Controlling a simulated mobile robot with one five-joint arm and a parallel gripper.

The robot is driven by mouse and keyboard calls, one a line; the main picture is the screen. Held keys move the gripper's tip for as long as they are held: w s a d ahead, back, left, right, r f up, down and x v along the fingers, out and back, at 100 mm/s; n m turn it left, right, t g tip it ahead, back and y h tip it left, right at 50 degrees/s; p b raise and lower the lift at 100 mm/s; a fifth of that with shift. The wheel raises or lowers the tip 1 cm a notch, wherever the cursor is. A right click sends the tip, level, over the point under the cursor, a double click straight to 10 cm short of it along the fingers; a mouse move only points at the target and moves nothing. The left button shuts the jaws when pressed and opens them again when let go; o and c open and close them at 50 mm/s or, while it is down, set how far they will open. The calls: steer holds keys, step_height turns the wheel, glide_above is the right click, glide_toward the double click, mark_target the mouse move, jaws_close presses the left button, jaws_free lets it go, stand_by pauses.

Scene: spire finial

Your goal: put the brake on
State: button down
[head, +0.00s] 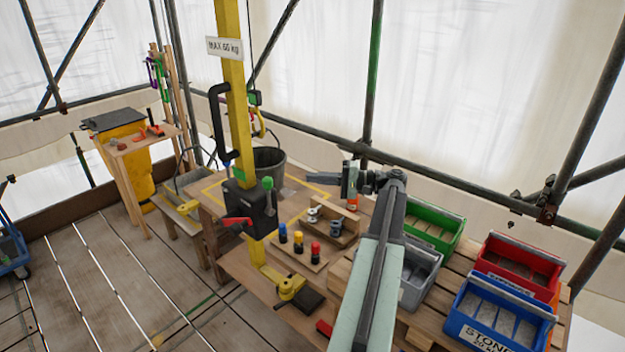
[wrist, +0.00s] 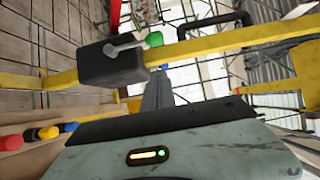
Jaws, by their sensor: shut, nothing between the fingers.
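A yellow hoist post (head: 238,90) carries a black box (head: 240,204). A lever with a green knob (head: 268,184) stands up at the box's right side, and a red lever (head: 236,222) sticks out at its lower left. I cannot tell which is the brake. In the wrist view, the box (wrist: 112,66) shows with a grey metal lever ending in the green knob (wrist: 154,39). My gripper (head: 310,180) is shut and empty, pointing left, to the right of the green knob and apart from it. Its dark fingers also show in the wrist view (wrist: 159,78), below the knob.
Blue, yellow and red pegs (head: 299,243) stand on the bench below. A dark bucket (head: 270,160) is behind the post. Several bins, including a blue bin (head: 498,318), are at the right.

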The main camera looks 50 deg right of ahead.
mark_target(269, 196)
steer(key=w+a, duration=0.6)
steer(key=a, duration=0.1)
steer(key=shift+w, duration=0.3)
